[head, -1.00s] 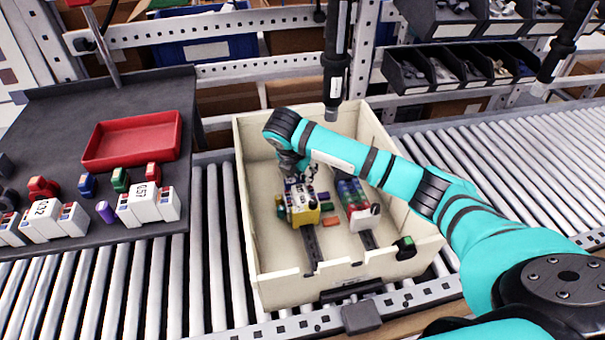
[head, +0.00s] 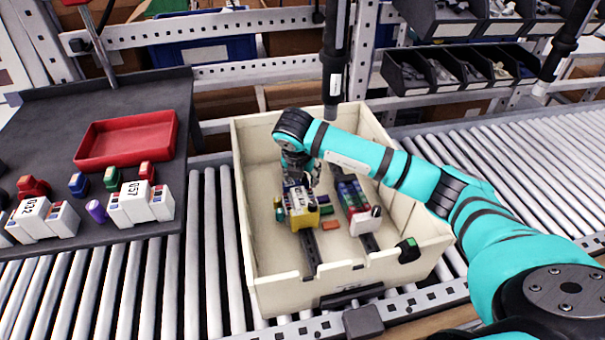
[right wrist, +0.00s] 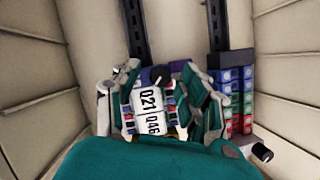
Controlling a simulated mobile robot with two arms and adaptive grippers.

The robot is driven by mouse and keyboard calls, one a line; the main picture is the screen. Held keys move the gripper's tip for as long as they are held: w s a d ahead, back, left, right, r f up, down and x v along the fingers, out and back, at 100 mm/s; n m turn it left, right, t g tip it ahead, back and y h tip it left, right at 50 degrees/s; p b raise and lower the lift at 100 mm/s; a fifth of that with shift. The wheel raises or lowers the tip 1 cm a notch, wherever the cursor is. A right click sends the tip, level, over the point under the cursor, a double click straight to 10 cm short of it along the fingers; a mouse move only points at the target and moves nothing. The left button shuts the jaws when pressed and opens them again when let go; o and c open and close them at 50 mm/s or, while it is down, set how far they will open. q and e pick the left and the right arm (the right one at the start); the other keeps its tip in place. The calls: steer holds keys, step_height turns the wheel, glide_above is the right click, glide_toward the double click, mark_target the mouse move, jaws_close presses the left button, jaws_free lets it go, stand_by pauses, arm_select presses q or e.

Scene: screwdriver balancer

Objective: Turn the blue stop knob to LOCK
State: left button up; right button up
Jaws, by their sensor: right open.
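My right gripper (head: 303,180) points down into the cream bin, over the left row of modules (head: 302,208). In the right wrist view its two dark green fingers (right wrist: 162,103) stand apart, on either side of white modules (right wrist: 148,112) labelled 021 and 046. I cannot tell whether they touch them. A dark blue piece (right wrist: 180,66) shows just behind these modules. I cannot make out the blue stop knob for certain or read its position; the gripper covers part of the row. My left gripper is not in view.
A second row of coloured modules (right wrist: 235,98), with a white end (right wrist: 243,143) and black knob (right wrist: 262,153), stands to the right. The cream bin's walls (head: 250,230) surround both rows. A bench with a red tray (head: 127,140) stands at left. Black tools hang overhead.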

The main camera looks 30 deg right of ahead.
steer(key=v, duration=1.2)
